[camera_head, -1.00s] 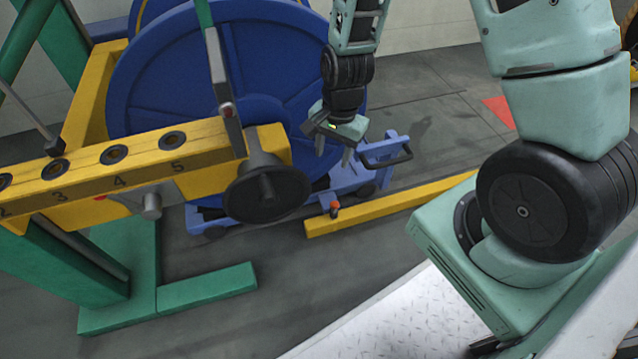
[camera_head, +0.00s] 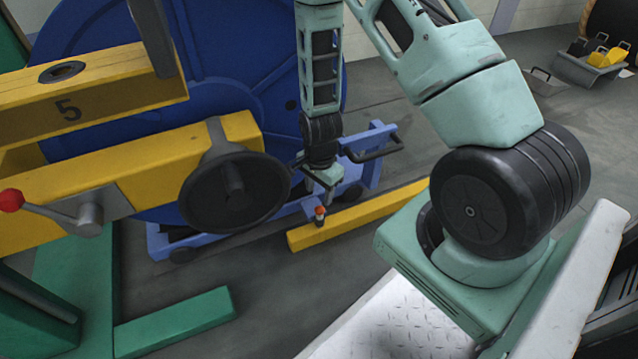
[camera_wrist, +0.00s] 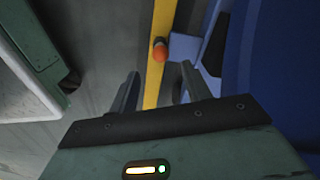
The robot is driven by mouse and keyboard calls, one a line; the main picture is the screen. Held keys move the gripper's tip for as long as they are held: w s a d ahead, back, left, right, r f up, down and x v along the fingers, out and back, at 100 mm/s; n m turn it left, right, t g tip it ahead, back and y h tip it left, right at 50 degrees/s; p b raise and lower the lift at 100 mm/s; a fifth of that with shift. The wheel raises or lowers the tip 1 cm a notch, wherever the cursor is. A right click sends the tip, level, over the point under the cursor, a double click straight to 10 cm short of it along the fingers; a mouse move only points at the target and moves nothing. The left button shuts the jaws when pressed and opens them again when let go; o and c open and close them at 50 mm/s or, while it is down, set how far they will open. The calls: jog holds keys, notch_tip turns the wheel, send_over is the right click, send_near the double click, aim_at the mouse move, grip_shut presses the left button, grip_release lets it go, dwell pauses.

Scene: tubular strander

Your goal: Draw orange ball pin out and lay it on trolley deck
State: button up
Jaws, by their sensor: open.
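The orange ball pin (camera_head: 320,211) stands upright at the blue trolley's near side, just above the yellow floor rail. In the wrist view the orange ball (camera_wrist: 160,50) shows beside a pale blue bracket (camera_wrist: 184,47), with its shank hidden. My gripper (camera_head: 324,192) points down, open and empty, just above the pin. In the wrist view the pin lies beyond the gap between my fingertips (camera_wrist: 160,78), apart from both. The blue trolley (camera_head: 360,170) sits under the large blue reel. Much of its deck is hidden by the reel, and my arm covers part of it.
The yellow floor rail (camera_head: 350,220) runs beside the trolley. A black handwheel (camera_head: 236,192) and yellow beams (camera_head: 90,100) stand at the left. The trolley's black handle (camera_head: 378,148) juts out right of my gripper.

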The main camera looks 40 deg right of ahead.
aim_at(319, 208)
notch_tip(319, 208, down, 10)
jog(key=b, duration=0.5)
jog(key=shift+w+r, duration=0.1)
jog(key=shift+r, duration=0.1)
grip_shut()
jog(key=shift+r+p, duration=4.8)
